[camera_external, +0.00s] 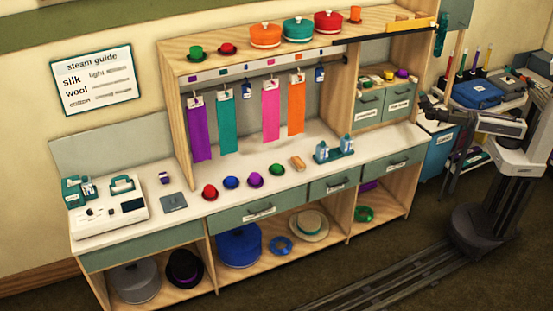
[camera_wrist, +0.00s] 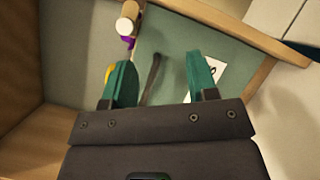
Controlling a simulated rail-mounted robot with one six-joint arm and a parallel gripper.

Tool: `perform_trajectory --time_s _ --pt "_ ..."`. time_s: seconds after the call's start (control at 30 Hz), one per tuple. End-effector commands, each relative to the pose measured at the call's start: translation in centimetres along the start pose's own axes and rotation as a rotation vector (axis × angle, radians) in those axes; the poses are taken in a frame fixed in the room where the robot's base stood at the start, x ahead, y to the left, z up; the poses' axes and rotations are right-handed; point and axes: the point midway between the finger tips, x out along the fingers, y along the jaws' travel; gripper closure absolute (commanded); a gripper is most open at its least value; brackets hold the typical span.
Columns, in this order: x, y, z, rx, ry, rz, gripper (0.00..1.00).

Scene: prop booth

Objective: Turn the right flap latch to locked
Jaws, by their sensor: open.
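My gripper (camera_wrist: 158,68) shows in the wrist view with two teal fingers apart and nothing between them. A slim dark handle (camera_wrist: 152,80) lies on a green panel (camera_wrist: 175,35) seen past the fingers; it appears apart from them. A white label (camera_wrist: 218,70) is partly behind the right finger. In the external view my gripper (camera_external: 428,104) is at the right end of the bench, beside the small drawer unit. I cannot clearly make out the right flap latch. A teal flap-like panel (camera_external: 459,13) is at the top right, with a small teal part (camera_external: 441,38) below it.
The small green drawers (camera_external: 368,106) have dark handles, with small coloured items on top. A pale cylinder (camera_wrist: 128,18) and a purple thing (camera_wrist: 128,42) are near the top of the wrist view. Wooden frame edges (camera_wrist: 225,22) bound the panel. A blue case (camera_external: 477,95) stands right.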

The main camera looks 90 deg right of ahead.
Motion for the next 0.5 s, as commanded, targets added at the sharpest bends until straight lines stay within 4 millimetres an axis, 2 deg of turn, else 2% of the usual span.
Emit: perform_trajectory --time_s 0.03,0.13,0.3,0.37,0.5 --pt "0.0 1.0 -0.5 -0.068 -0.025 0.085 0.47" --pt "-0.4 3.0 -0.2 -0.189 -0.063 0.200 0.47" --pt "-0.1 3.0 -0.2 -0.219 -0.060 0.198 0.47" --pt "0.4 3.2 -0.2 -0.219 -0.060 0.197 0.47" --pt "3.0 3.9 0.0 -0.218 -0.062 0.194 0.47"
